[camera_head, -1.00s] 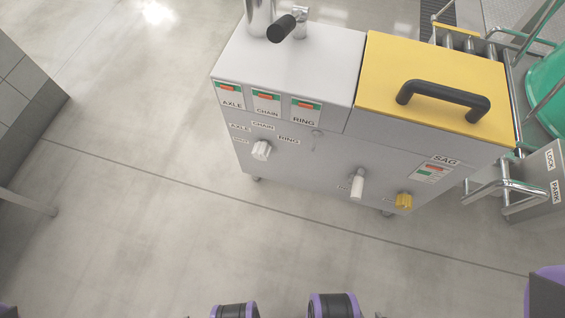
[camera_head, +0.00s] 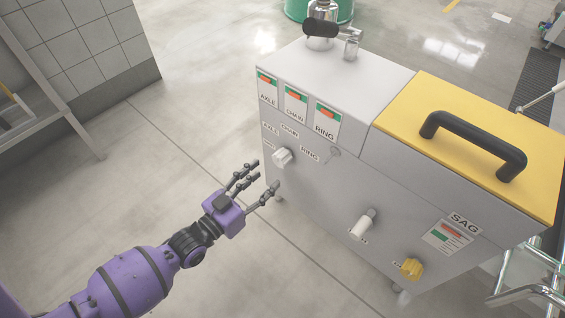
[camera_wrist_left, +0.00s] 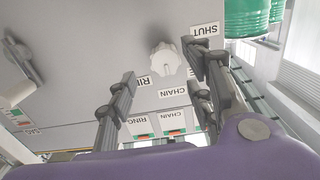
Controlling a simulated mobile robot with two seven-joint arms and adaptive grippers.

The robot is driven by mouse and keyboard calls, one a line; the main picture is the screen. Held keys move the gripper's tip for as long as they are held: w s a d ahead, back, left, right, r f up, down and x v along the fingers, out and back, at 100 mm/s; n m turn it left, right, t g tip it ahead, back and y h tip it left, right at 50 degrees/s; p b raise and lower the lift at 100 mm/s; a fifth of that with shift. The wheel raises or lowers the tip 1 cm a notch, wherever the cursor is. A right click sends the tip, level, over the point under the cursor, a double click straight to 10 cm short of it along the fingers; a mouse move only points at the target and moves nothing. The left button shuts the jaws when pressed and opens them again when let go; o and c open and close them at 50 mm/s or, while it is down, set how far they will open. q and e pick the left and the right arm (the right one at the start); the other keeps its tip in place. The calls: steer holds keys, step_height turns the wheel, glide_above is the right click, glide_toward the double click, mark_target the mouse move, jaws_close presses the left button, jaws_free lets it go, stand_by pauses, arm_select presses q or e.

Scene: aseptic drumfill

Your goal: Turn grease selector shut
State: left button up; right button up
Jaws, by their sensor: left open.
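The grease selector is a white fluted knob (camera_head: 283,157) on the front of the grey cabinet, among labels reading AXLE, CHAIN and RING. It also shows in the left wrist view (camera_wrist_left: 168,58), where the picture is upside down and a SHUT label (camera_wrist_left: 205,30) sits to the knob's right. I cannot tell which label the knob points at. My left gripper (camera_head: 265,177) is open and empty, just left of and below the knob, apart from it. In the left wrist view, the knob shows between the spread fingers (camera_wrist_left: 160,70). My right gripper is out of view.
A yellow lid with a black handle (camera_head: 475,143) tops the cabinet.

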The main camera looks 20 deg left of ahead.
mark_target(279, 163)
arm_select(q)
steer(key=b+x, duration=0.1)
steer(key=x, duration=0.4)
steer(key=b+x, duration=0.1)
steer(key=x, duration=0.2)
steer(key=shift+w+r+b, duration=0.15)
steer(key=shift+r+b, duration=0.1)
steer(key=shift+b, duration=0.1)
steer(key=c, duration=1.1)
